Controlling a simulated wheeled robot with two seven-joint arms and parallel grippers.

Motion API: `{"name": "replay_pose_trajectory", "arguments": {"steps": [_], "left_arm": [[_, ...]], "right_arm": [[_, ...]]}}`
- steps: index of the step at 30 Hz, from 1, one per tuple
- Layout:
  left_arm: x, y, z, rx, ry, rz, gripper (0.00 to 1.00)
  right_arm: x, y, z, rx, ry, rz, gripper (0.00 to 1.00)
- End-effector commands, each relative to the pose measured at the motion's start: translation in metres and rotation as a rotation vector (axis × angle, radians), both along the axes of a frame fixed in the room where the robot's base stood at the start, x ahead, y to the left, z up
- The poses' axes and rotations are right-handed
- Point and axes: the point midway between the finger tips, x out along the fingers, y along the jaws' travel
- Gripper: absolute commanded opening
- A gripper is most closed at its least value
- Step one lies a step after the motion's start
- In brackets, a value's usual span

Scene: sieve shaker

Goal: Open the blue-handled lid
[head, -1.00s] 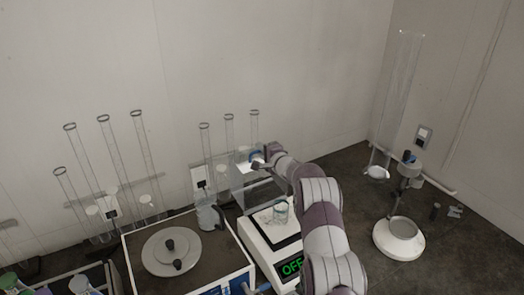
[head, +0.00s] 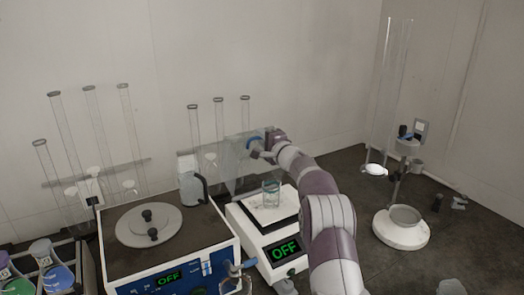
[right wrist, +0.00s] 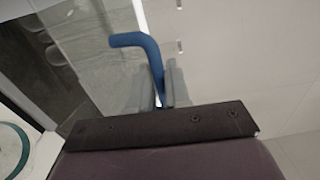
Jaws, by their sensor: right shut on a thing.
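The clear lid (head: 238,172) with a blue handle (head: 254,142) stands raised at the back of the white balance (head: 255,236), whose display reads OFF. My right gripper (head: 262,147) is at the lid's upper edge, shut on the blue handle. In the right wrist view the bent blue handle (right wrist: 140,41) runs down between the fingers of the right gripper (right wrist: 166,88). The lower end of the handle is hidden by the fingers. A glass beaker (head: 271,194) stands on the balance plate, uncovered from above. My left gripper is not in view.
Left of the balance is a blue-framed device (head: 168,278) with a round grey lid (head: 149,224). A grey jug (head: 192,186) stands at its back corner. Tall glass tubes (head: 193,125) rise behind.

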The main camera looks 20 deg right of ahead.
Motion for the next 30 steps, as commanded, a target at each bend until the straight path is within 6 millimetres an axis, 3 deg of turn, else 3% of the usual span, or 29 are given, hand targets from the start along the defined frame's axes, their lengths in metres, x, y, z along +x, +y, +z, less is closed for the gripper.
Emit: {"name": "replay_pose_trajectory", "arguments": {"steps": [9, 10, 11, 23, 30], "left_arm": [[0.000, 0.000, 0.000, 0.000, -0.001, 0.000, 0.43], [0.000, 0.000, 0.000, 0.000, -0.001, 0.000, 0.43], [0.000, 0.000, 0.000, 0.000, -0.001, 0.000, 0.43], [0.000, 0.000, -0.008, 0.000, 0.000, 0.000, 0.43], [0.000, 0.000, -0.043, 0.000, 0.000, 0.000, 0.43]], "right_arm": [[0.000, -0.001, 0.002, 0.000, -0.003, -0.001, 0.00], [0.000, -0.001, 0.002, 0.000, -0.003, -0.001, 0.27], [0.000, -0.001, 0.002, 0.000, -0.003, -0.001, 0.34], [-0.007, -0.001, -0.001, 0.000, -0.002, -0.001, 0.34], [-0.051, -0.005, -0.006, -0.001, -0.004, -0.003, 0.34]]}}
